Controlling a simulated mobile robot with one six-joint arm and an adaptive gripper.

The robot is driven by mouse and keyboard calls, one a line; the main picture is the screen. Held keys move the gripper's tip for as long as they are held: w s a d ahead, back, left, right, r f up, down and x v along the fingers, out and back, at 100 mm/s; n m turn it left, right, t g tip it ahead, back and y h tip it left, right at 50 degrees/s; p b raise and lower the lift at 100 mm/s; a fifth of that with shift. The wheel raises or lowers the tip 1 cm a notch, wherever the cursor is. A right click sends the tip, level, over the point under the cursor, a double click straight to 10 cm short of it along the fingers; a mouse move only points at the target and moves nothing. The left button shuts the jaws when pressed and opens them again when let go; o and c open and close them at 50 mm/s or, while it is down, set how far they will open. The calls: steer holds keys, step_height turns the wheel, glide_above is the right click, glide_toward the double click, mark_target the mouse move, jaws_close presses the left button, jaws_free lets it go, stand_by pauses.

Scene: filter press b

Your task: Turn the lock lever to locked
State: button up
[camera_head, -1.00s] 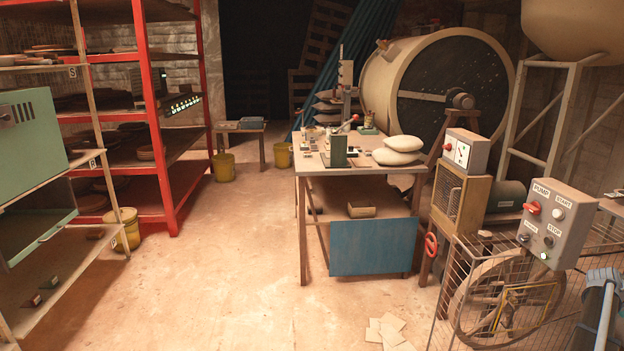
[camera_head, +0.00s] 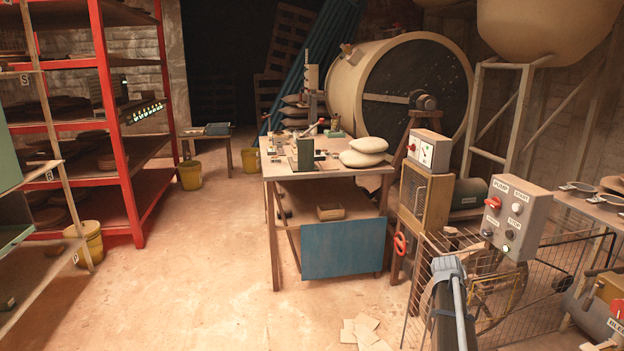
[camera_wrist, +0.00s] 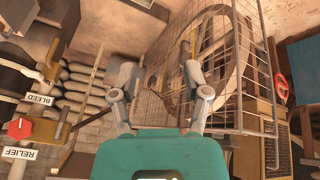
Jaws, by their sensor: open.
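No part in view carries a readable lock label, so I cannot tell which is the lock lever. A red switch lever (camera_head: 492,203) sits on the grey pump control box (camera_head: 522,212) at the right in the head view. A small lever with a red tip (camera_head: 322,122) stands among gear on the workbench. In the wrist view a red knob (camera_wrist: 19,129) is beside the RELIEF label. My gripper (camera_wrist: 163,66) shows in the wrist view with its two fingers apart and nothing between them, in front of a wire mesh guard.
The workbench (camera_head: 310,176) stands mid-scene with a blue panel. A wire mesh guard (camera_head: 432,290) with a wheel lies right of my arm.

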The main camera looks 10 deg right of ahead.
steer(key=s+a+f+n+y, duration=0.15)
steer(key=s+a+n, duration=0.25)
steer(key=a, duration=1)
steer(key=s+a+n+y, duration=0.2)
steer(key=s+a+n, duration=0.2)
steer(key=a, duration=1)
steer(key=s+a+n+y, duration=0.2)
steer(key=s+a+n, duration=0.2)
steer(key=a, duration=1.1)
step_height(320, 180, up, 24)
steer(key=p, duration=2.4)
steer(key=shift+w+d+r+g+p, duration=0.2)
steer(key=shift+w+d+g+p, duration=0.1)
steer(key=shift+w+g, duration=0.1)
steer(key=shift+s, duration=0.15)
